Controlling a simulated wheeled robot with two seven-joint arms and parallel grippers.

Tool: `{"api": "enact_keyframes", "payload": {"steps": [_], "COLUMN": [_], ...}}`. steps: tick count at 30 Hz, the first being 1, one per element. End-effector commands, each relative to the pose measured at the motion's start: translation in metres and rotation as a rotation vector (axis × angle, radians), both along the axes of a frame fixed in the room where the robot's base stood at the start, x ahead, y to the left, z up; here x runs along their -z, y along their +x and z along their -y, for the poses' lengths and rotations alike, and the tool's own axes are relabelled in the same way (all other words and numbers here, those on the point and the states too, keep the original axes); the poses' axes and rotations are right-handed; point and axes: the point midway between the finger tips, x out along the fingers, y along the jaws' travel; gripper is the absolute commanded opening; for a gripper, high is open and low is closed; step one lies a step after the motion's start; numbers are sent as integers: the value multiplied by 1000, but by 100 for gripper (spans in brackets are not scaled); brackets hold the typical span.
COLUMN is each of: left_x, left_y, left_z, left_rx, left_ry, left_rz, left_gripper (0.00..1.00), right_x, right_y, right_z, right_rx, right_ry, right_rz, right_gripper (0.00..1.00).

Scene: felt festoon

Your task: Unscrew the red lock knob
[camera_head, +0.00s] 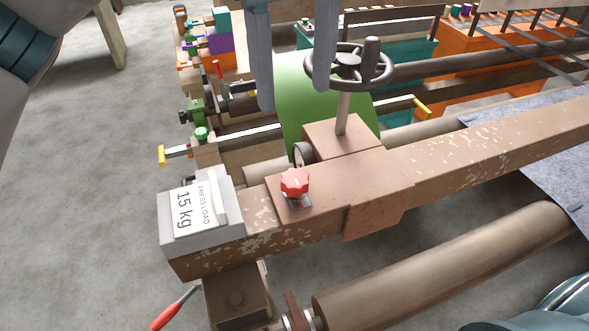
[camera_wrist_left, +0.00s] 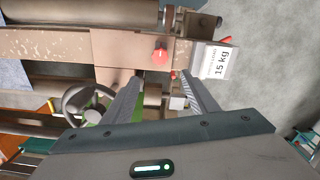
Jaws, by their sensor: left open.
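The red lock knob (camera_head: 295,183) stands on a small plate on the worn brown beam (camera_head: 440,160), beside the 15 kg press load block (camera_head: 200,213). My left gripper (camera_head: 293,98) comes in from the top, its two long grey fingers spread with nothing between them. Its tips are apart from the knob, higher in the head view. In the left wrist view the knob (camera_wrist_left: 160,55) shows just beyond the open fingertips (camera_wrist_left: 160,76), roughly midway between them. My right gripper is not in view.
A dark handwheel (camera_head: 349,66) on a grey post rises from the beam close to the right finger. A green panel (camera_head: 300,110) stands behind. A large roller (camera_head: 440,265) lies in front, with grey felt (camera_head: 545,150) at right. A red-handled lever (camera_head: 172,308) sits below.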

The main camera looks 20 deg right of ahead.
Motion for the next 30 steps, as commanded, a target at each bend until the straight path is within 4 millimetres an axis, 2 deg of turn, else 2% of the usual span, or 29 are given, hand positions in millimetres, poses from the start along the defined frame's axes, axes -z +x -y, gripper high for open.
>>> {"api": "enact_keyframes", "payload": {"steps": [5, 11, 30], "left_x": [13, 37, 138], "left_y": [0, 0, -1], "left_z": [0, 0, -1], "left_rx": [2, 1, 0], "left_ry": [1, 1, 0], "left_rz": [-3, -4, -5], "left_gripper": [53, 53, 53], "right_x": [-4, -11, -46], "right_y": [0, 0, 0], "right_z": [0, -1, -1], "right_rx": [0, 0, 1], "right_ry": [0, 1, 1], "right_rz": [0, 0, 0], "right_gripper": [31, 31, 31]}}
